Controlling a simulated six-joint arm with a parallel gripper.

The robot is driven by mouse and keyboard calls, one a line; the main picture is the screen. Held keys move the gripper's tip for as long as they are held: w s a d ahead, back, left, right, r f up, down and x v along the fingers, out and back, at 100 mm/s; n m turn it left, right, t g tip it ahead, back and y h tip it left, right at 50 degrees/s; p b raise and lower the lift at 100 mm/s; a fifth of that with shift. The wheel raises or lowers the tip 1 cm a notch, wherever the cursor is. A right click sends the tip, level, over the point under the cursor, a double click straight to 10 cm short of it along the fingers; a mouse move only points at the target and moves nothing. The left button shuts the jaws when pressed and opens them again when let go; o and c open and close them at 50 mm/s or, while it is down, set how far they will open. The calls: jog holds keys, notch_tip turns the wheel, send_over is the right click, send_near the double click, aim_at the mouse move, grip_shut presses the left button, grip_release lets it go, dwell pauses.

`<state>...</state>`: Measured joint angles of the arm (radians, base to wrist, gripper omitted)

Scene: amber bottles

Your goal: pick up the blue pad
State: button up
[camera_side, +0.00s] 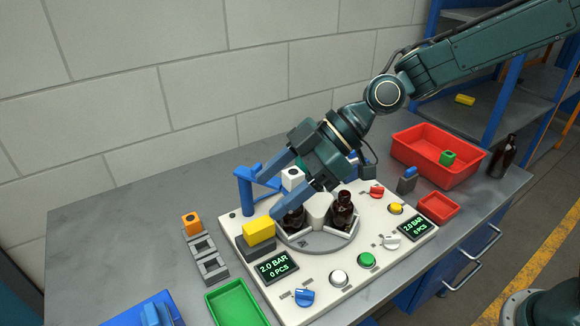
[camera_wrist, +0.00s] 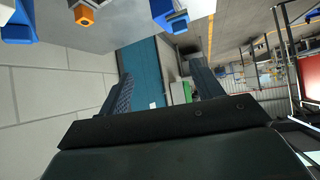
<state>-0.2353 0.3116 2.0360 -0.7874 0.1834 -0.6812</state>
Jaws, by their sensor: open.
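My gripper (camera_side: 270,198) is open, with its two fingers spread above the left part of the white control panel (camera_side: 325,287). Nothing is seen between the fingers, which also show in the wrist view (camera_wrist: 160,85). I cannot tell for sure which thing is the blue pad. A small blue block sits on a grey holder (camera_side: 408,185) at the panel's right rear; its blue top (camera_side: 410,172) is apart from my gripper. Another blue piece (camera_side: 150,314) is at the lower left, cut by the frame. In the wrist view, blue parts (camera_wrist: 170,14) show at the top.
Amber bottles (camera_side: 342,208) stand on the round turntable close to my gripper. A yellow block (camera_side: 259,231) and a blue post (camera_side: 245,195) stand near the fingers. A red bin (camera_side: 425,170) is behind right; a green tray (camera_side: 234,305) is in front. The table's left rear is clear.

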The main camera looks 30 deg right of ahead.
jog(key=w+a+f+n+g+y, duration=0.1)
jog(key=a+f+n+g+y, duration=0.2)
jog(key=a+f, duration=0.55)
jog(key=y, duration=0.4)
send_near(157, 312)
jog(key=a, duration=0.3)
jog(key=shift+s+a+f+y, duration=0.2)
jog(key=shift+f+y, duration=0.25)
jog(key=shift+y, duration=0.05)
jog(key=shift+a, duration=3.8)
jog(key=c, duration=1.2)
jog(key=shift+o, duration=0.2)
jog(key=shift+r, duration=0.15)
